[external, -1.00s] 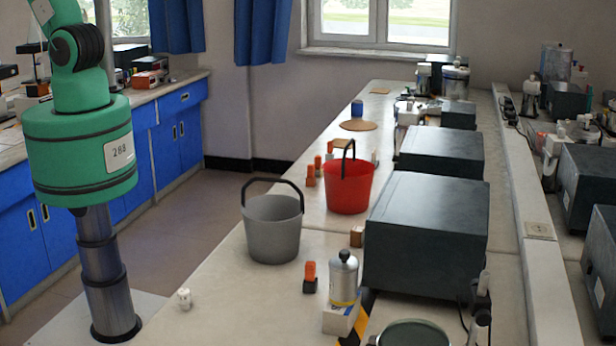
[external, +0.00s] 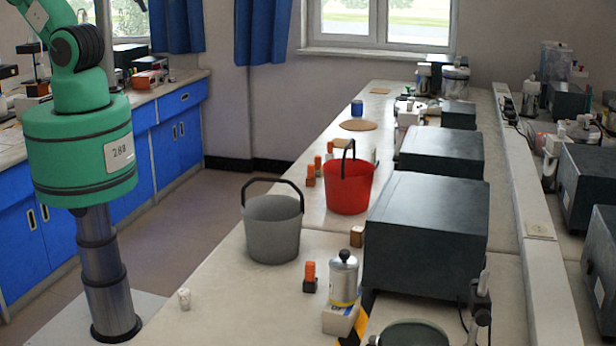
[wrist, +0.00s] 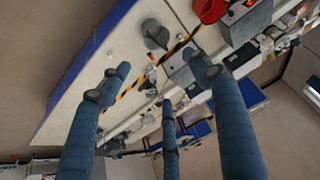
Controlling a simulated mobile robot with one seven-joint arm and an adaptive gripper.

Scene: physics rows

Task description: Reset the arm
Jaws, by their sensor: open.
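My gripper (wrist: 148,85) shows in the wrist view as blue-grey fingers spread wide apart. It is open, with nothing between the fingers. It hangs high above the bench, well clear of the things there. In the external view my green arm stands at the left beside the bench, and the gripper is outside the picture.
The long pale bench (external: 225,306) bears a grey bucket (external: 272,232), a red bucket (external: 348,186), a metal canister (external: 343,278) and dark boxes (external: 427,238). A small white item (external: 184,299) stands near its front left edge. Blue cabinets (external: 65,225) line the left wall.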

